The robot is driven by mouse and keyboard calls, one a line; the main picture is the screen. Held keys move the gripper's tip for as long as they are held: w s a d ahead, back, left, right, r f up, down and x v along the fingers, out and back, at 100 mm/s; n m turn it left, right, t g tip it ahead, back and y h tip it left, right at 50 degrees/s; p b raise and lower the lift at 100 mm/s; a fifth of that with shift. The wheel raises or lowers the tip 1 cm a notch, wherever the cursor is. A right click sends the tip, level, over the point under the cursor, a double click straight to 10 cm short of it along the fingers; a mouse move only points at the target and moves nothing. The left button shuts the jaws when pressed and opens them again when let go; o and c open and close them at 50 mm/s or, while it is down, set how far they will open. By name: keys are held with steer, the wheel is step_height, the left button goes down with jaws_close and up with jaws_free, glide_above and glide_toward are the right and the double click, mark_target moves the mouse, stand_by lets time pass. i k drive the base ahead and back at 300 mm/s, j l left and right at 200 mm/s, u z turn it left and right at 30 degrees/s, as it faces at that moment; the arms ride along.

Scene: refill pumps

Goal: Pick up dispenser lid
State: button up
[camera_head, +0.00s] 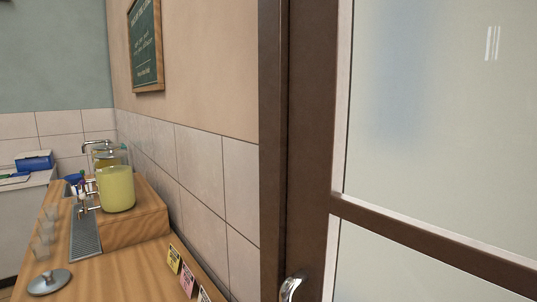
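A round grey metal lid (49,281) with a small knob lies on the wooden counter at the lower left, near the counter's front edge. I take it to be the dispenser lid. A dispenser (116,189) with yellow-green liquid stands on a raised wooden block (138,222) against the tiled wall. A second dispenser (107,157) with a tap shows partly behind it. My gripper does not show in this view.
The counter (125,275) is bare between the lid and the coloured cards (187,279). Clear cups (44,232) line its left edge beside a drip tray (85,236). A brown-framed glass door (312,150) with a handle (291,287) fills the right, close by.

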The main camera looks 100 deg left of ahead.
mark_target(49, 281)
steer(key=u, duration=1.7)
